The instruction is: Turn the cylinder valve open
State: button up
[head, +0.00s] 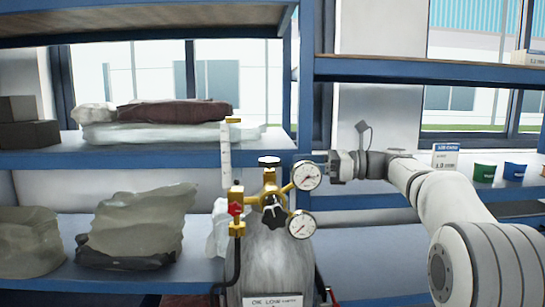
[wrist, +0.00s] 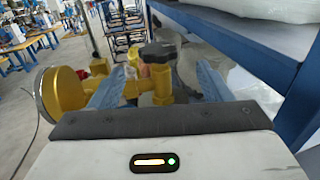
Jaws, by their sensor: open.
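The grey gas cylinder (head: 272,262) stands upright in front of the shelves in the head view. On its top is the brass valve with a black knob (head: 269,162); this knob also shows in the wrist view (wrist: 158,52). A brass regulator with a black star knob (head: 273,214) and two round gauges (head: 307,176) is attached. My gripper (head: 322,164) is just right of the valve, at about its height. In the wrist view my open fingers (wrist: 157,82) show on both sides of the brass valve body. I cannot tell whether they touch it.
One gauge (wrist: 60,93) is close to the left finger in the wrist view. A flowmeter tube (head: 226,155) rises left of the valve. Blue shelves (head: 185,158) with bagged material (head: 140,225) stand behind. Small pots (head: 485,171) are on the right shelf.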

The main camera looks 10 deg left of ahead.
aim_at(271, 159)
jog(key=a, duration=0.2)
jog(key=a+p, duration=0.1)
jog(key=a, duration=0.4)
jog(key=shift+s+a+r, duration=0.15)
jog(key=shift+s+a, duration=0.2)
jog(key=shift+c, duration=0.3)
jog(key=c, duration=0.9)
jog(key=shift+p, duration=0.45)
